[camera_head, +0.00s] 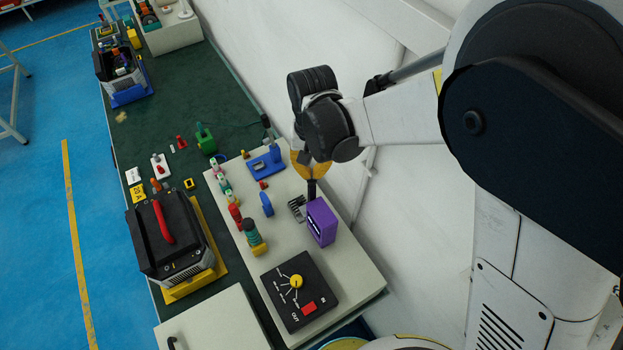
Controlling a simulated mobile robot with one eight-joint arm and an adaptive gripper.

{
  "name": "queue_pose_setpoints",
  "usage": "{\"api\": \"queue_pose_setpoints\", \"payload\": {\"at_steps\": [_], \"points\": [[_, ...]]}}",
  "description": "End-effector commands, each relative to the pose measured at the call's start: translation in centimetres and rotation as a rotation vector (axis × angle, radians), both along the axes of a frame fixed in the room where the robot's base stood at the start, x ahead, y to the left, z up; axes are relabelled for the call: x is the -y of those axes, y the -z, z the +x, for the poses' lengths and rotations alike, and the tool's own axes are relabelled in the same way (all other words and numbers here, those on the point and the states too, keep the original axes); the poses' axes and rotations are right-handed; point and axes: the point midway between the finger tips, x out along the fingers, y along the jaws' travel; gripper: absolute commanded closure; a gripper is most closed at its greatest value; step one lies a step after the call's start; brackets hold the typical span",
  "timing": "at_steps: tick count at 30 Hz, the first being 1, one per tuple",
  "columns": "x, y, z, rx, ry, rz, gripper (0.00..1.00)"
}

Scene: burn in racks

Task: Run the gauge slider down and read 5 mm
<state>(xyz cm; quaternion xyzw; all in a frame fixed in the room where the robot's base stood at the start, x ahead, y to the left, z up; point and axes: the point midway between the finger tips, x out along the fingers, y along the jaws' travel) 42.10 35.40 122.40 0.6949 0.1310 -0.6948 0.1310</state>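A purple upright block (322,224) stands on the light grey panel, with a dark slot and pale marks on its front; it looks like the gauge, but its reading is too small to make out. My gripper (312,190) points down at the block's top left end. Its dark fingers are seen nearly edge-on, so I cannot tell whether they are open, shut or touching the block. I cannot make out the slider clearly.
The light grey panel (357,266) also bears a black dial box (315,290) with a yellow knob, a dark comb-like part (297,208), a blue oval piece (267,203) and several coloured connectors at its left edge. A black case with a red handle (164,222) stands left.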

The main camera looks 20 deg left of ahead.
Motion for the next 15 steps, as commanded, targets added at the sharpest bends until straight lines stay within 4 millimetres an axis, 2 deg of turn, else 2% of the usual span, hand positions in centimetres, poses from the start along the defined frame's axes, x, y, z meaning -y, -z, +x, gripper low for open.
{"api": "queue_pose_setpoints", "payload": {"at_steps": [15], "points": [[0.0,1.13,0.0,0.0,0.0,0.0,1.0]]}}
